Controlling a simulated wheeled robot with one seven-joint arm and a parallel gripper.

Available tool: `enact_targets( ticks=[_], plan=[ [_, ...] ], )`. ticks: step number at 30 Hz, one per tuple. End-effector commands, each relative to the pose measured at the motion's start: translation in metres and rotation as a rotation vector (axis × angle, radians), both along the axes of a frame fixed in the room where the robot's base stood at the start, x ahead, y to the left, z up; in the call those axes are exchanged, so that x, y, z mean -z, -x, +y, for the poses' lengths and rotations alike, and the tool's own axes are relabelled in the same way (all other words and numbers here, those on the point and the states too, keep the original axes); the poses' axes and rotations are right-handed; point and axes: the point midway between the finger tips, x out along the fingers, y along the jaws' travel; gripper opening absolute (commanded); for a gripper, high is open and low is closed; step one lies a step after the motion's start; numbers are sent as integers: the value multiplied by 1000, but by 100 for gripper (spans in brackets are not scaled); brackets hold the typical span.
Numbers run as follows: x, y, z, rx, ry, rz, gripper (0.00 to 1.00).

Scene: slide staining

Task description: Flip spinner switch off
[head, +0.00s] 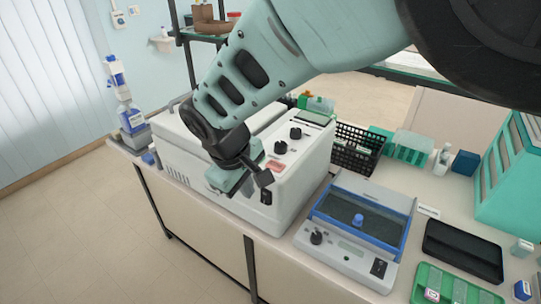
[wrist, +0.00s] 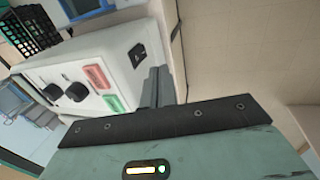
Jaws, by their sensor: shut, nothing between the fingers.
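A white boxy machine (head: 303,170), which looks like the spinner, stands on the bench with two black knobs and a red panel on its sloped top. A small black rocker switch (head: 266,197) is on its front face; the wrist view shows this switch (wrist: 138,53) too, beside the red and green panels. I cannot tell which way the rocker is tilted. My gripper (head: 264,177) is shut and empty, close to the machine's front, above the switch in the head view. In the wrist view its dark fingers (wrist: 158,87) lie near the switch, apparently apart from it.
A grey device with a blue-framed lid (head: 367,208) stands to the right, with its own black rocker (head: 379,268). Open floor lies in front of the bench.

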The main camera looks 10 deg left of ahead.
Motion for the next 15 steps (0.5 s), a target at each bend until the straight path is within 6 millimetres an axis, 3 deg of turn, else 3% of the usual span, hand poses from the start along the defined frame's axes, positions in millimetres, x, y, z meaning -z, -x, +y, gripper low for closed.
enact_targets(
  ticks=[9, 15],
  plan=[
    [-46, 8, 3, -1, -3, -1, 0],
    [-59, 10, 4, 0, 0, -1, 0]
  ],
)
